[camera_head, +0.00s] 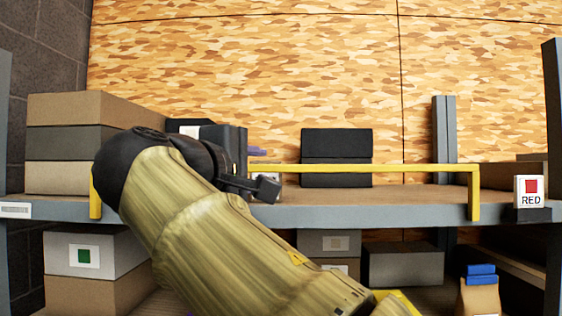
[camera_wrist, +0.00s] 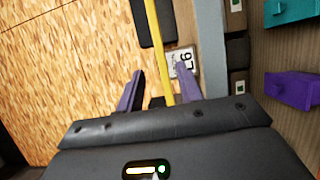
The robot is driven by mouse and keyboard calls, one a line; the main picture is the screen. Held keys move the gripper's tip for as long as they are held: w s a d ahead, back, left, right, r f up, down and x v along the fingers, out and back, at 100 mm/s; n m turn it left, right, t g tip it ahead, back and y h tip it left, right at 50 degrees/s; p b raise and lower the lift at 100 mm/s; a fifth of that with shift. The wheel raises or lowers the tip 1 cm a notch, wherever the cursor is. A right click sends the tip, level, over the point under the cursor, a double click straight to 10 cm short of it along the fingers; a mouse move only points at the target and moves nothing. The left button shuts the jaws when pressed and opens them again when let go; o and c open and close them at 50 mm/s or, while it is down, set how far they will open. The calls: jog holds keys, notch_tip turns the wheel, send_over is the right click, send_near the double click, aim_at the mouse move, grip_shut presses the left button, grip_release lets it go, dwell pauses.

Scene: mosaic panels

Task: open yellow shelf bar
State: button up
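The yellow shelf bar (camera_head: 400,167) runs level along the front of the upper shelf, with a bent-down end at each side. My arm hides part of its left half. In the wrist view the bar (camera_wrist: 153,35) runs lengthwise and passes between the two purple fingers of my gripper (camera_wrist: 160,72). The fingers are apart, with a gap to the bar on each side. In the head view my gripper (camera_head: 260,165) is at the bar, left of its middle. One purple finger shows just above the bar; the other is not clearly visible there.
The grey upper shelf (camera_head: 380,208) holds stacked boxes (camera_head: 70,142) at left and a black box (camera_head: 337,145) behind the bar. A RED sign (camera_head: 529,191) stands right of the bar. Boxes (camera_head: 405,265) fill the lower shelf. Teal and purple bins (camera_wrist: 293,88) show at right in the wrist view.

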aim_at(278, 169)
jog(key=p+x, duration=0.3)
jog(key=x, duration=0.5)
jog(key=shift+w+d+r+p, duration=0.15)
jog(key=shift+w+p, duration=0.15)
jog(key=shift+p, duration=0.1)
jog(key=shift+w+d, duration=0.25)
jog(key=shift+w, duration=0.3)
grip_shut()
